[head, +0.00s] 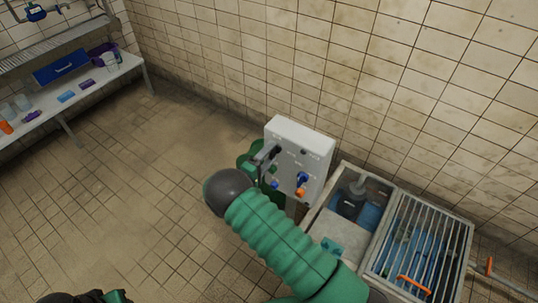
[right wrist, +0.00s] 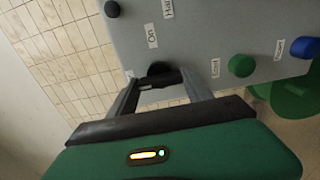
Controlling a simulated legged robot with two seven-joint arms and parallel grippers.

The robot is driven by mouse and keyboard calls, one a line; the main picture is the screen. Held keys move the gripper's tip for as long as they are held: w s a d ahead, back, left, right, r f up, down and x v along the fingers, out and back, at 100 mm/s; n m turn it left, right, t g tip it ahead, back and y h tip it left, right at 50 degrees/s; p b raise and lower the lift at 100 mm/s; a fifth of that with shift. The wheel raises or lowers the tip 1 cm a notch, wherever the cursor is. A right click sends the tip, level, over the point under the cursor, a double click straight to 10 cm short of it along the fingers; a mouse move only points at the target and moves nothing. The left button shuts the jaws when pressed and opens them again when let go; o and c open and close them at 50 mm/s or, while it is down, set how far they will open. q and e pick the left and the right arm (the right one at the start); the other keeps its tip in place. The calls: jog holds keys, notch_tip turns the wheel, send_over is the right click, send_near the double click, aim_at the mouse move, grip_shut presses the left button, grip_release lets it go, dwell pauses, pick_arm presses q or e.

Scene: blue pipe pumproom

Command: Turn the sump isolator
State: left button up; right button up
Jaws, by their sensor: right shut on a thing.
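A grey control box (head: 312,139) stands by the tiled wall in the head view. Its face (right wrist: 205,30) fills the top of the right wrist view. A black rotary handle (right wrist: 160,71), which looks like the isolator, sits on that face below an "On" label. My right gripper (right wrist: 160,85) is shut on this handle; its fingers lie on either side of it. In the head view my right gripper (head: 268,157) is at the box's left side, partly hidden by my arm. Part of my left gripper (head: 117,296) shows at the bottom edge; its jaws are not clear.
The panel also bears a green button (right wrist: 241,66), a blue one (right wrist: 304,47) and a black knob (right wrist: 112,8). A sump with a grating (head: 420,245) and an orange handle (head: 414,285) lies right of the box. A bench (head: 85,92) with cups stands far left. The floor between is clear.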

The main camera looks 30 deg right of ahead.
jog(key=shift+f, duration=0.1)
jog(key=o, duration=1.1)
jog(key=shift+o, duration=1.3)
jog(key=shift+a, duration=0.1)
jog(key=v, duration=1.6)
jog(key=shift+a+b, duration=0.3)
jog(key=shift+f, duration=0.1)
